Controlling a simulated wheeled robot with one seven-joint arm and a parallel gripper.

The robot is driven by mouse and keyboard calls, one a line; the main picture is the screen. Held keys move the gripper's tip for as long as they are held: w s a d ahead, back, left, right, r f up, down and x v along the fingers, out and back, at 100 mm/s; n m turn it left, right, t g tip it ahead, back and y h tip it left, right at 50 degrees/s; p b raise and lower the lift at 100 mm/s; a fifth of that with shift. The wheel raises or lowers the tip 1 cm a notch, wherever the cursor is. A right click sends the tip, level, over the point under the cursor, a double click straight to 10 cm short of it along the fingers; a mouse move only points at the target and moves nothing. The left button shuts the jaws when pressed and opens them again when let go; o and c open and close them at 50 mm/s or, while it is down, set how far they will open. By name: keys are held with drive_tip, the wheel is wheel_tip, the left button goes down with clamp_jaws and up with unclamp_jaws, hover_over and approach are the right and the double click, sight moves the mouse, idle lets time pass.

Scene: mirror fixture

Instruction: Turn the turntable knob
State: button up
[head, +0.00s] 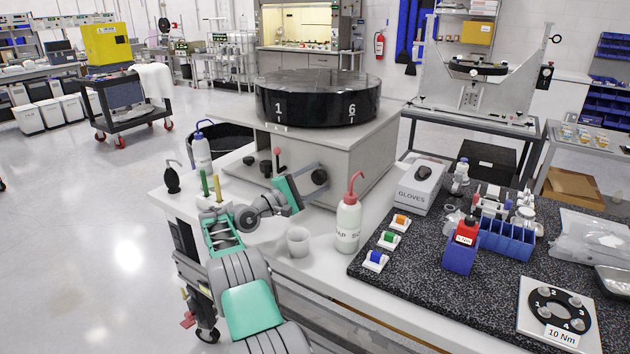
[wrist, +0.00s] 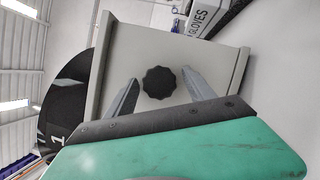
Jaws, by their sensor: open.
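The black lobed turntable knob (head: 320,177) sits on the front face of the grey box (head: 358,160). On top of the box is the black round turntable (head: 318,101) with white numbers 1 and 6. My gripper (head: 306,184) is close to the knob, on its left in the head view. In the wrist view the knob (wrist: 159,82) shows whole between the two grey fingers of my gripper (wrist: 160,79). The fingers are open, with a gap on each side of the knob. I cannot tell whether the fingertips reach around it in depth.
A squeeze bottle with a red spout (head: 348,222) and a white cup (head: 298,241) stand on the table near my arm. Pens in a holder (head: 212,197) and small black and red-topped knobs (head: 277,160) are to the left. A gloves box (head: 418,186) stands right.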

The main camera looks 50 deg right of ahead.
sight(314, 182)
drive_tip(key=shift+w+a+f+b, duration=0.15)
drive_tip(key=shift+f+b, duration=0.2)
drive_tip(key=shift+b, duration=0.65)
drive_tip(key=a+b, duration=0.1)
drive_tip(key=b, duration=0.3)
drive_tip(key=shift+w+f, duration=0.15)
drive_tip(key=shift+f, duration=0.25)
drive_tip(key=b+v, duration=0.4)
drive_tip(key=b, duration=0.6)
drive_tip(key=shift+r, duration=0.1)
drive_tip(key=a+b, duration=0.1)
drive_tip(key=b, duration=0.2)
drive_tip(key=a+b, duration=0.1)
drive_tip(key=b, duration=0.3)
drive_tip(key=shift+w+a+r, duration=0.15)
drive_tip(key=shift+w+r, duration=0.05)
drive_tip(key=shift+r, duration=0.15)
